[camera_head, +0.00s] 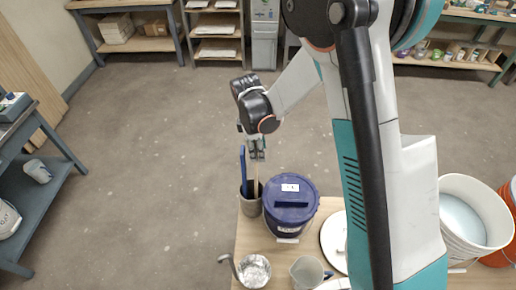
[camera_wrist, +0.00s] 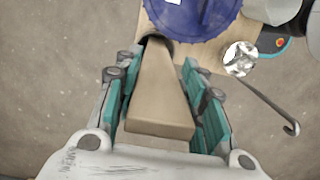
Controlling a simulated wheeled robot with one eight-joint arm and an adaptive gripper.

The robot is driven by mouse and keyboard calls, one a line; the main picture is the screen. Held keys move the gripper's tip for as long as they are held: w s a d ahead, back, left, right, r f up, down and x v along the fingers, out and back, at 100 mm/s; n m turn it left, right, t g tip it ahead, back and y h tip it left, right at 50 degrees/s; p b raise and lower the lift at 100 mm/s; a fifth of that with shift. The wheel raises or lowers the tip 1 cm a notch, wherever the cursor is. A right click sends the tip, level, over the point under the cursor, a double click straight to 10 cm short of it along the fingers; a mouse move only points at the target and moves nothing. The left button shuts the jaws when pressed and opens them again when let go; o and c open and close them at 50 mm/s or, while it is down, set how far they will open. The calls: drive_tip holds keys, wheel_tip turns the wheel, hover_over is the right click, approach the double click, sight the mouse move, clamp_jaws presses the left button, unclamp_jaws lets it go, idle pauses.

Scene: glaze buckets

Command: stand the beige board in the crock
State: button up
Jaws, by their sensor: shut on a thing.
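The beige board (camera_head: 256,180) is upright between the fingers of my gripper (camera_head: 257,150), which is shut on its upper part. In the wrist view the board (camera_wrist: 160,95) runs away from my gripper (camera_wrist: 162,125) toward the dark mouth of the crock (camera_wrist: 154,38). The grey crock (camera_head: 250,204) stands at the table's back left corner. The board's lower end appears to be at or inside the crock's mouth; how deep it reaches is hidden. A blue board (camera_head: 243,168) also stands in the crock, left of the beige one.
A lidded dark blue bucket (camera_head: 290,208) stands close to the right of the crock. A white bucket (camera_head: 470,225) is at the right. Floor beyond the table is clear.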

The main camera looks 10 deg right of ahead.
wheel_tip(320, 180, down, 4)
drive_tip(key=b, duration=0.3)
drive_tip(key=shift+r, duration=0.1)
idle(0.6)
drive_tip(key=o, duration=1.4)
drive_tip(key=shift+c, duration=0.2)
drive_tip(key=shift+b, duration=1.55)
drive_tip(key=shift+c, duration=0.3)
drive_tip(key=shift+w+a+r+p, duration=0.1)
drive_tip(key=shift+a+r+p, duration=0.1)
drive_tip(key=shift+r+p, duration=1.15)
drive_tip(key=shift+s+a+r+p, duration=0.15)
drive_tip(key=shift+r+p, duration=0.55)
drive_tip(key=shift+r, duration=1.3)
drive_tip(key=shift+w+a+r+p, duration=0.15)
drive_tip(key=shift+a+r+p, duration=0.1)
drive_tip(key=shift+r+p, duration=1.1)
drive_tip(key=shift+r+b, duration=0.25)
drive_tip(key=shift+b, duration=0.15)
